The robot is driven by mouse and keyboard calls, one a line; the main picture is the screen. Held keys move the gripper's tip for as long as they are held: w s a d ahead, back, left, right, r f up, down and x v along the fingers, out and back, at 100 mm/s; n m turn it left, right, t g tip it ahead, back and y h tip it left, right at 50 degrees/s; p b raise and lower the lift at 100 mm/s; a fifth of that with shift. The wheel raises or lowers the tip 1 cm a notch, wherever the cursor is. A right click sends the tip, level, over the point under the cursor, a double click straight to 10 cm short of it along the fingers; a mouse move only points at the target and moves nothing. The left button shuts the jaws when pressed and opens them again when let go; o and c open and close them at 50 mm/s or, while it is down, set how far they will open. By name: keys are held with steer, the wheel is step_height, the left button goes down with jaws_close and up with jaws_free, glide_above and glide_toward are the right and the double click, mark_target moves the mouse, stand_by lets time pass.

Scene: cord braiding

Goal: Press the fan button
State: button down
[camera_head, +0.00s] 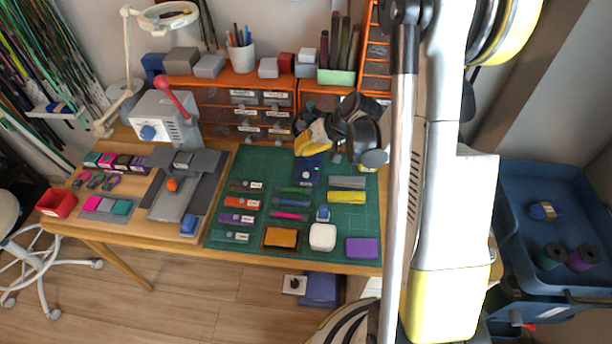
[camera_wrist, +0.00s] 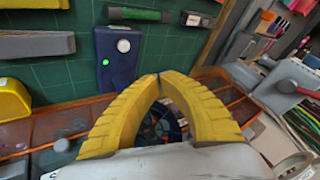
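A dark blue box (camera_head: 307,169) lies on the green cutting mat, close to the drawer unit. In the wrist view the blue box (camera_wrist: 117,68) carries a round pale button (camera_wrist: 123,45) and a small lit green light. My gripper (camera_head: 304,148) is over the back of the mat, beside the box in the picture. In the wrist view my gripper (camera_wrist: 160,76) has its yellow fingertips together with nothing between them, below and right of the button and apart from it. A dark round fan-like grille (camera_wrist: 161,122) shows partly between the fingers; the rest is hidden.
Orange drawers (camera_head: 246,110) stand behind the mat. Cords and several coloured blocks lie on the green mat (camera_head: 270,168). A press with a red-knobbed lever (camera_head: 176,100) stands at left. My arm covers the right of the head view.

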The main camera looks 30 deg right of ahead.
mark_target(303, 175)
step_height(303, 175, down, 7)
steer(key=b, duration=0.5)
steer(key=shift+f, duration=0.1)
steer(key=shift+f, duration=0.15)
stand_by(1.0)
steer(key=shift+f+b, duration=0.25)
steer(key=shift+b, duration=0.15)
steer(key=shift+f, duration=0.4)
stand_by(0.5)
steer(key=shift+r, duration=0.85)
steer(key=shift+p, duration=0.3)
steer(key=shift+r+p, duration=1.65)
steer(key=shift+r, duration=0.85)
